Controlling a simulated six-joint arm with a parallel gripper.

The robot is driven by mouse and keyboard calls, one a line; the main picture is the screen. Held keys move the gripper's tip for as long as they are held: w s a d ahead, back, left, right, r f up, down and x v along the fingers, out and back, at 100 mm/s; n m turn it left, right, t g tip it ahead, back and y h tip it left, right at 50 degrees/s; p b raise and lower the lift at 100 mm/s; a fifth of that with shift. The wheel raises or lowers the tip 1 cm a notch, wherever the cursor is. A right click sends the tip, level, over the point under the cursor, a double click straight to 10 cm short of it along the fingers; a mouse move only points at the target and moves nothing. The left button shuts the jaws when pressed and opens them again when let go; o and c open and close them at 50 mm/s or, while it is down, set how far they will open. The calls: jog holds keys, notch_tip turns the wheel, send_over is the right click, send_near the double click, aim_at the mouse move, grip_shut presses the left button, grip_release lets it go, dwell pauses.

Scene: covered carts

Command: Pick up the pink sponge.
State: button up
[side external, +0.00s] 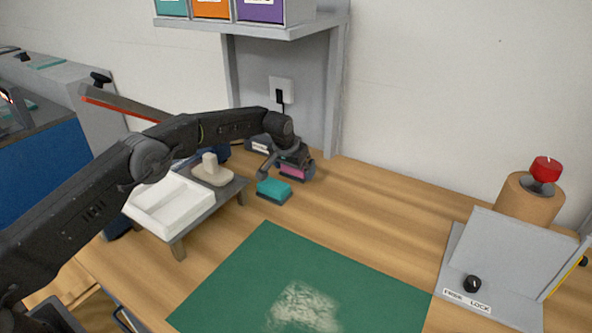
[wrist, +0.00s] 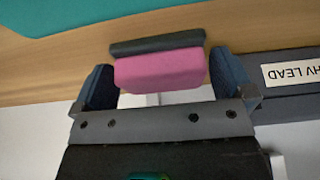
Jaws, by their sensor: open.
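The pink sponge (wrist: 160,70) has a dark grey layer (wrist: 157,43) along one side. In the wrist view it sits between the two fingers of my gripper (wrist: 160,84), with a small gap visible on either side. My gripper is open. In the side external view the pink sponge (side external: 292,171) shows near the wall, partly hidden by my gripper (side external: 288,167), which is right at it. Whether the fingers touch it cannot be told.
A teal sponge (side external: 273,189) lies on the table (side external: 385,222) just in front. A small grey stand (side external: 176,241) with a white tray (side external: 168,207) is to the left. A box labelled "HV LEAD" (wrist: 290,73) is close beside my gripper. A green mat (side external: 230,285) lies in front.

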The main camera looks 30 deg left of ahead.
jog(key=shift+f, duration=0.1)
jog(key=c, duration=0.6)
jog(key=shift+c, duration=0.2)
notch_tip(320, 180, up, 10)
jog(key=shift+r, duration=0.1)
dwell(0.3)
